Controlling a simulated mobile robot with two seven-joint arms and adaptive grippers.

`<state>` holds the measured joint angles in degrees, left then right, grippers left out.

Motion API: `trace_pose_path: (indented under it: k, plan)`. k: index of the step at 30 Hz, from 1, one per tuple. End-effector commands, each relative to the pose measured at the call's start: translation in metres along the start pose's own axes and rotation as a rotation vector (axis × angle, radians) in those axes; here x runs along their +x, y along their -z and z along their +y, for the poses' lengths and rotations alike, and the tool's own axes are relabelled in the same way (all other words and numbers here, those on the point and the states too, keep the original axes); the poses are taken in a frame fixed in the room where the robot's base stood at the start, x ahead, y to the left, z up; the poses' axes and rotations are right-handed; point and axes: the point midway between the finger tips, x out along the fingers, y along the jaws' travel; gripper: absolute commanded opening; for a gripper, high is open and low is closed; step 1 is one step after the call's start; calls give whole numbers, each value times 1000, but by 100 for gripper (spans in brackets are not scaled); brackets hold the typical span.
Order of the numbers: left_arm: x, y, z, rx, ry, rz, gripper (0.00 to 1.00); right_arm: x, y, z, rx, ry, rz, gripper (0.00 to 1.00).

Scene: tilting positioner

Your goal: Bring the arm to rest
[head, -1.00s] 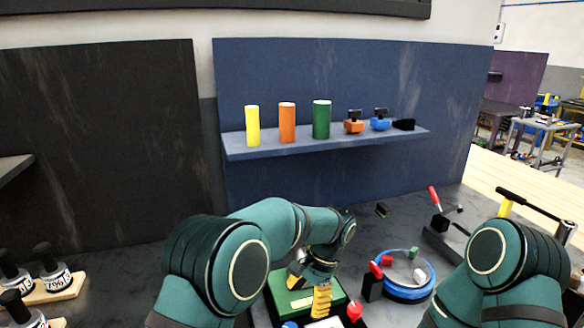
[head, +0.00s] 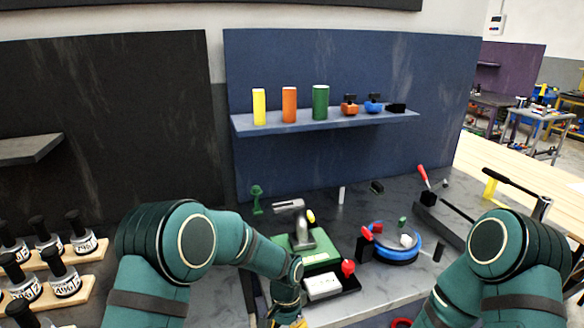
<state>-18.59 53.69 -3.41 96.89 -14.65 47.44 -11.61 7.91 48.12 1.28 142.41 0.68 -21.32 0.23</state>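My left arm (head: 190,240) comes in from the lower left and bends down to the bottom edge. Only bits of yellow on my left gripper (head: 288,323) show there, cut off by the frame, so its opening cannot be told. It is in front of the green-based device (head: 300,256), apart from it as far as I see. That device carries a grey upright part with a grey head (head: 289,205). My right arm (head: 500,260) is folded at the lower right, and its gripper is out of view.
A blue ring (head: 397,257) lies to the right. Dark-capped bottles (head: 84,240) stand at the left. A shelf (head: 330,122) holds cylinders and clamps.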

Motion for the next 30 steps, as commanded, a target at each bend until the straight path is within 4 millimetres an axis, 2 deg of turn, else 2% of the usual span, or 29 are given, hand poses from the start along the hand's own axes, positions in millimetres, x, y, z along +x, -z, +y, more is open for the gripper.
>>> trace_pose_path:
  k: [1,3,9,15,21,24,30]
  plan:
    - [17,-14,-2,-54,-36,34,72,0,0,0,0,0,-1,47]
    - [39,-29,-2,-138,-80,98,72,-1,0,0,0,0,-1,47]
    - [83,-77,2,-407,-169,267,72,0,0,0,0,0,-1,47]
    - [102,-123,7,-654,-198,392,72,0,0,0,0,0,-1,47]
    - [108,-167,13,-856,-189,478,72,0,0,0,0,0,-1,47]
    - [131,-159,9,-843,-187,476,72,22,-6,8,-2,-1,-7,47]
    - [154,-157,8,-837,-188,466,72,42,-12,16,-4,-4,-17,47]
